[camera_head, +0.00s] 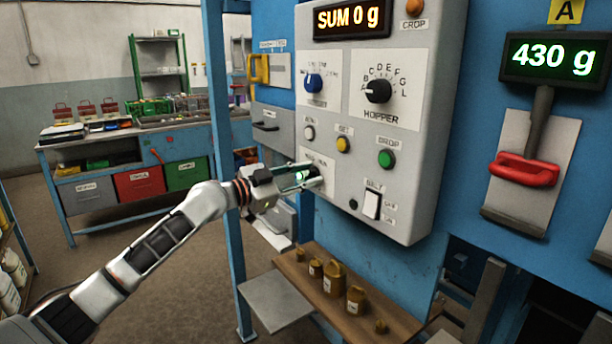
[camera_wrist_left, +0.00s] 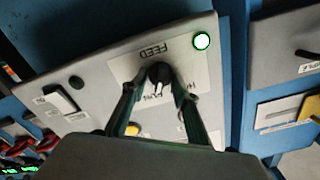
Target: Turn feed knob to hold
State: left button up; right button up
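The feed knob (camera_wrist_left: 159,75) is a small black knob on a pale plate marked FEED, which appears upside down in the left wrist view. Its pointer seems to face the RUN label side; the label beginning with H lies to the right, partly hidden by a finger. In the head view my left gripper (camera_head: 307,178) is at the lower left of the grey control panel (camera_head: 438,120) and hides the knob. My right gripper is not in view.
The panel also has a blue knob (camera_head: 313,83), the HOPPER knob (camera_head: 378,91), a yellow button (camera_head: 343,144), a green button (camera_head: 386,158) and a white rocker switch (camera_head: 371,205). A shelf with brass weights (camera_head: 333,280) is below.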

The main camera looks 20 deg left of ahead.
pick_arm(q)
jog(key=c, duration=0.4)
